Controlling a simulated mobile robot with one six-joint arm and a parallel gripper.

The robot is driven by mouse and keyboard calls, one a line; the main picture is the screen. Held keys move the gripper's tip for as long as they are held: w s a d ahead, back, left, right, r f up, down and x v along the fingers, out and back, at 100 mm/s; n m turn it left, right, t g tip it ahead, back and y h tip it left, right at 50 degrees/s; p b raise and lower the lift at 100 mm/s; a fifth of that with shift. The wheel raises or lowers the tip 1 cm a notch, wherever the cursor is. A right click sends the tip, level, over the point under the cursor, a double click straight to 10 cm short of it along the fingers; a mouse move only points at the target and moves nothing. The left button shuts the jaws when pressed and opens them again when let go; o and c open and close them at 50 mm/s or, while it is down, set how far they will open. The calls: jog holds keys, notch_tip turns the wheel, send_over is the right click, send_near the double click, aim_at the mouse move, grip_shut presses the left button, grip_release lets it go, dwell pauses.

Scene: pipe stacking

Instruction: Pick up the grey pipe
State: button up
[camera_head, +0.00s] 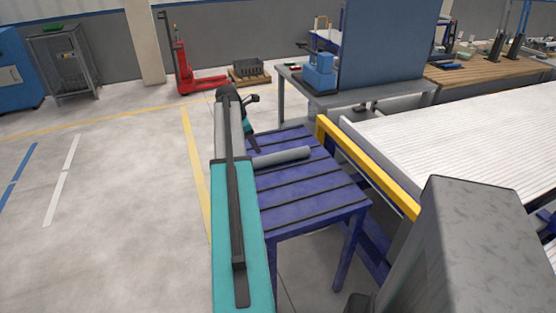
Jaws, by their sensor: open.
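A grey pipe (285,157) lies on its side on the blue slatted table, near its middle and far half. Its left end is partly hidden behind my arm.
The blue table (320,192) is otherwise bare. A yellow rail (365,165) and a white slatted conveyor (450,135) run along its right side. A grey workbench (350,98) stands behind. Open floor (120,180) lies to the left.

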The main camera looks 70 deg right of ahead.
aim_at(271, 156)
jog(key=shift+s+d+r, duration=0.85)
jog(key=shift+s+r, duration=0.15)
jog(key=shift+s, duration=0.05)
jog(key=shift+f, duration=0.1)
jog(key=x, duration=0.8)
jog(key=shift+d+p, duration=0.1)
jog(key=shift+p, duration=0.3)
jog(key=shift+f, duration=0.2)
jog(key=shift+f, duration=0.1)
jog(key=shift+p+x, duration=0.6)
jog(key=shift+x, duration=1.95)
jog(key=shift+s, duration=0.1)
jog(key=shift+c, duration=0.3)
